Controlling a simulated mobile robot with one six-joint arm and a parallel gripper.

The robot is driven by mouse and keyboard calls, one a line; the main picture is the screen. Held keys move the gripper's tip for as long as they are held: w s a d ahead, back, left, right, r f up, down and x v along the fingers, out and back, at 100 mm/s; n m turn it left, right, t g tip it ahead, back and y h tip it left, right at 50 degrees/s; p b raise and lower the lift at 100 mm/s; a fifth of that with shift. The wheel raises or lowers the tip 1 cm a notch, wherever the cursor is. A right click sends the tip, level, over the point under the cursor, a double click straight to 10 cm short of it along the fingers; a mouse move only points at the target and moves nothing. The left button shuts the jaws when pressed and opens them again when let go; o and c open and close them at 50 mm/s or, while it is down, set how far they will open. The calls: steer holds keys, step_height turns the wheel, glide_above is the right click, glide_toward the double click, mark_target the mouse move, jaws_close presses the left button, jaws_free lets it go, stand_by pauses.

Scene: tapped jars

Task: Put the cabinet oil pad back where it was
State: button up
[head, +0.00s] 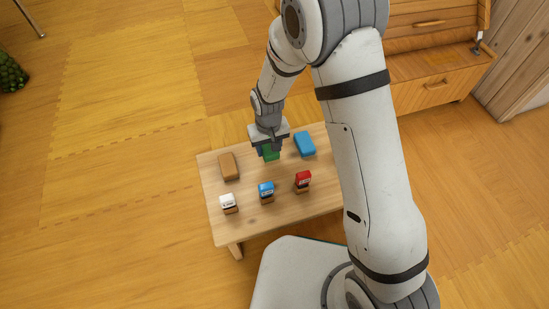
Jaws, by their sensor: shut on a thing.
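My gripper (267,145) points down over the back middle of the small wooden table (243,224). It is shut on a green block-like pad (271,154). I cannot tell whether the green pad touches the tabletop. A brown pad (229,166) lies on the table to its left, and a blue pad (305,144) lies to its right. No label shows which one is the cabinet oil pad.
Along the table's front stand a white-topped jar (229,203), a blue-topped jar (266,192) and a red-topped jar (303,181). My arm hides the table's right end. A wooden drawer cabinet (430,85) stands at the back right. The floor at left is mostly clear.

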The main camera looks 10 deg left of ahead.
mark_target(269, 154)
steer(key=shift+f+b, duration=0.75)
steer(key=shift+f, duration=1.2)
steer(key=shift+f, duration=0.2)
steer(key=o, duration=0.9)
